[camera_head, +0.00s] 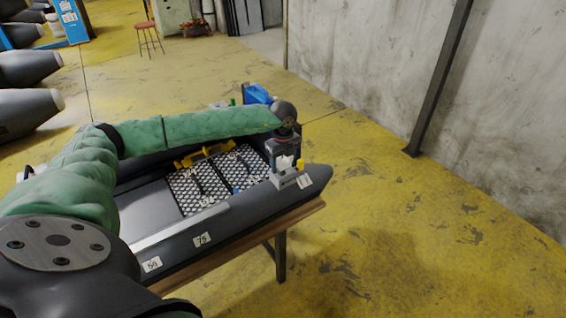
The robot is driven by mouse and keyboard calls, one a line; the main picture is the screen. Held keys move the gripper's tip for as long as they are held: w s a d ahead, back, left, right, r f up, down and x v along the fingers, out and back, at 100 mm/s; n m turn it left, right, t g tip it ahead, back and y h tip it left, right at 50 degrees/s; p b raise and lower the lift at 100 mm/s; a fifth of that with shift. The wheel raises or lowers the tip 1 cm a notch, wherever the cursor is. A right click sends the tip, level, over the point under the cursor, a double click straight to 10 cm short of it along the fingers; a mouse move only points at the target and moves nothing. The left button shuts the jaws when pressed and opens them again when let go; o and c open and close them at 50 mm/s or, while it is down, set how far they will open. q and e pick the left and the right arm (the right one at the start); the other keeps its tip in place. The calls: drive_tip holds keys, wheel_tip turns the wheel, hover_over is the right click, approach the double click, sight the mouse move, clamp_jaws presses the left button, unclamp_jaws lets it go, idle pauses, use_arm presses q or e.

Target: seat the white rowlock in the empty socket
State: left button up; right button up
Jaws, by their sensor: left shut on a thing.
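A dark grey inflatable boat (235,218) lies on a wooden table, with numbered white labels along its near tube. My left gripper (285,158) points down over the boat's right end, shut on the white rowlock (286,164). Below it a light grey socket block (291,179) sits on top of the near tube. The rowlock's lower end is at or just above this block; I cannot tell whether it is inside the socket. A small yellow piece (300,165) stands at the block's right side. My right gripper is not in view.
The table edge (245,246) runs along the boat's near side. Inside the boat are a honeycomb-patterned floor (206,187) and a yellow object (205,154). A blue box (257,94) stands behind. Clear yellow floor and a concrete wall lie to the right.

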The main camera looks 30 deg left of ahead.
use_arm(q)
drive_tip(key=shift+f+b, duration=0.4)
drive_tip(key=shift+f, duration=0.25)
drive_tip(key=o, duration=1.1)
drive_tip(key=shift+r+b, duration=1.1)
drive_tip(key=shift+r, duration=2.85)
